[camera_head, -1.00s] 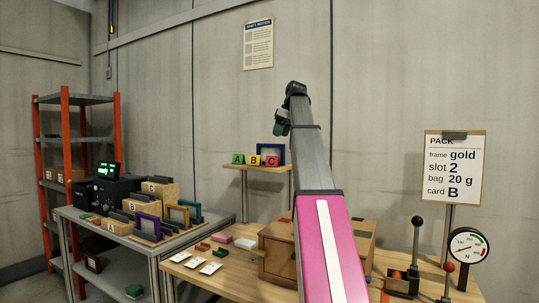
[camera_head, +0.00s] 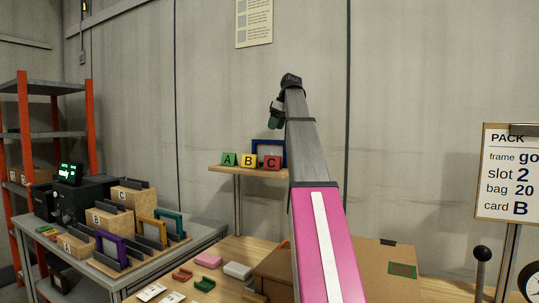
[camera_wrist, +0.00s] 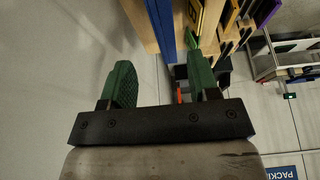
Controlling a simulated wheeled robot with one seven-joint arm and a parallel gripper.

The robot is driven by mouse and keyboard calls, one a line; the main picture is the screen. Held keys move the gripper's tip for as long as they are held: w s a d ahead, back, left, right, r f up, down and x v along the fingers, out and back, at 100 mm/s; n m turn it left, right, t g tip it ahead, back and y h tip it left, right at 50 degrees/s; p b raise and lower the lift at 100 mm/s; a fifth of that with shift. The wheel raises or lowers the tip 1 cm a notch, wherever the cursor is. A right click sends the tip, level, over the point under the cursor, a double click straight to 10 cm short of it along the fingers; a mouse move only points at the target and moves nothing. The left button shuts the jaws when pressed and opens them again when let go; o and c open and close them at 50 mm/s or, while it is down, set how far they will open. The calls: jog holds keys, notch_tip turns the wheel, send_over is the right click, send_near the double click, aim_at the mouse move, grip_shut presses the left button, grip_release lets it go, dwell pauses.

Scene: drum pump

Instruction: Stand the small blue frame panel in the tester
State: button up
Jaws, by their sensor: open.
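The small blue frame panel (camera_head: 284,151) stands upright on a wooden wall shelf (camera_head: 240,171), behind the A, B and C blocks (camera_head: 249,161), which partly hide it. My gripper (camera_head: 277,119) is above the panel, apart from it in the head view. In the wrist view my gripper (camera_wrist: 163,80) is open and empty, with a blue upright piece (camera_wrist: 164,28), seemingly the panel, beyond the gap between its green fingers. A gauge (camera_head: 530,283) and a lever (camera_head: 481,270) show at the lower right; I cannot tell whether they belong to the tester.
A grey bench (camera_head: 118,283) at left holds lettered boxes, a black machine (camera_head: 84,200) with a green display, and purple, yellow and teal frames. A wooden table (camera_head: 222,285) with small blocks, white cards and a brown box (camera_head: 362,262) is in front. A red-post rack (camera_head: 22,125) stands far left.

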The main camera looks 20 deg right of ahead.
aim_at(268, 143)
jog(key=x, duration=0.4)
jog(key=shift+f, duration=0.1)
jog(key=shift+s+a+x, duration=0.1)
jog(key=shift+x, duration=1.15)
jog(key=shift+s+a+x, duration=0.1)
jog(key=shift+s+x, duration=0.05)
jog(key=shift+x, duration=1.15)
jog(key=shift+f, duration=0.25)
grip_shut()
